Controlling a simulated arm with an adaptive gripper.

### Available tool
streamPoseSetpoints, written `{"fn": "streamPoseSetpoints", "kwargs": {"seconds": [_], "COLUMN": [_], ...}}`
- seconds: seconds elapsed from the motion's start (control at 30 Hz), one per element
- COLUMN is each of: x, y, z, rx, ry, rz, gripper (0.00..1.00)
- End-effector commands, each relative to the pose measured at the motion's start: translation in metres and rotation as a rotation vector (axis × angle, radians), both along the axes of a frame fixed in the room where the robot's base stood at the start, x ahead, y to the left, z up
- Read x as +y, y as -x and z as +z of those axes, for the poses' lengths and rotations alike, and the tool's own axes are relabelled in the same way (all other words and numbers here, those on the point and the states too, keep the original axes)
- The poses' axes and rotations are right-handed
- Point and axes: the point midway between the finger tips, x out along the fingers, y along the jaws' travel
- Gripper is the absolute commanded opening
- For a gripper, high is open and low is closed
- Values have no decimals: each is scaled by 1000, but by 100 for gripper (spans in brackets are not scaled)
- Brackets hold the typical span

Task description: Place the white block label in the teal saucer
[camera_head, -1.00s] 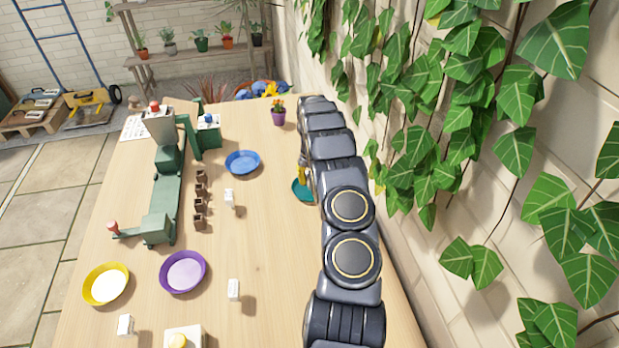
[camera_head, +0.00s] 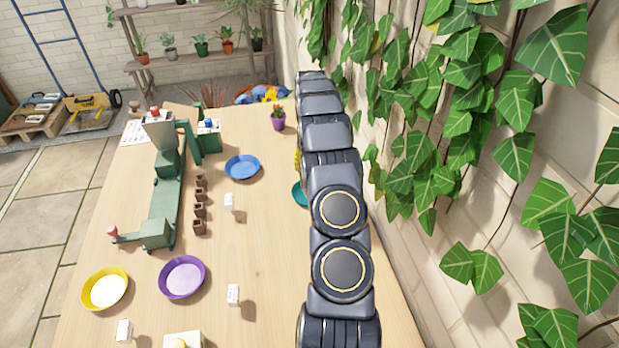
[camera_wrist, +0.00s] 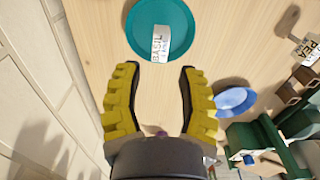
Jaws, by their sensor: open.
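The teal saucer (camera_wrist: 146,46) lies on the table beyond my fingertips in the wrist view. A white block label (camera_wrist: 160,44) with dark lettering that looks like "BASIL" lies in it, within the rim. My gripper (camera_wrist: 158,68) has yellow ribbed fingers spread apart, with nothing between them; the label is just past the tips. In the head view only the left edge of the teal saucer (camera_head: 298,194) shows beside my arm, and the label in it is hidden. A sliver of yellow finger shows there.
Other white labels stand on the table (camera_head: 260,250): one mid-table (camera_head: 229,202), one nearer (camera_head: 233,294), one front left (camera_head: 124,330). Blue (camera_head: 242,167), purple (camera_head: 182,277) and yellow (camera_head: 105,288) saucers lie left of my arm. A brick wall with ivy borders the right.

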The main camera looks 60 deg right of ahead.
Motion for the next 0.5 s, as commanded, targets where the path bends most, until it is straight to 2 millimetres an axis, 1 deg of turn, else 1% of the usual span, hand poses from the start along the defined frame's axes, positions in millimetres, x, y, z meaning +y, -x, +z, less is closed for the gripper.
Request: {"fn": "streamPoseSetpoints", "kwargs": {"seconds": [0.03,0.2,0.33,0.5], "x": [0,0,1,1], "y": [-1,-1,0,0], "z": [11,38,47,50], "rx": [-2,-1,1,2], "ry": [2,1,0,-2], "rz": [1,1,1,2], "gripper": [38,38,38,38]}}
